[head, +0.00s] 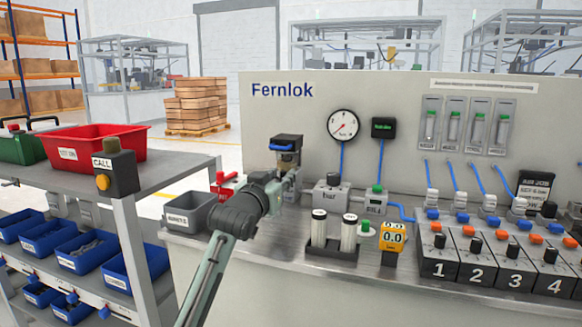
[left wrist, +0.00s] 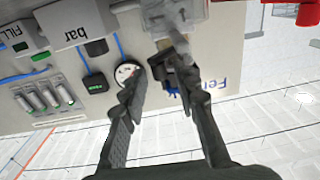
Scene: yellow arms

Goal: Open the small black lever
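My left gripper (head: 287,184) is in front of the panel's left part, close to a black-topped unit (head: 286,143). In the left wrist view, which is upside down, the left gripper (left wrist: 162,82) has its two dark fingers spread apart with nothing clearly held. The black part of the unit (left wrist: 182,78) shows close to one finger; contact cannot be told. A small black lever cannot be picked out with certainty at the unit, partly because the gripper covers it. Small black knobs (head: 439,241) stand on the numbered boxes to the right. My right gripper is not in view.
A grey bin (head: 190,212) and a red-handled part (head: 222,185) stand left of the gripper. A block marked "bar" (head: 332,196), two white-capped cylinders (head: 319,229) and a yellow meter (head: 393,236) stand to the right. A pressure gauge (head: 342,124) hangs on the panel.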

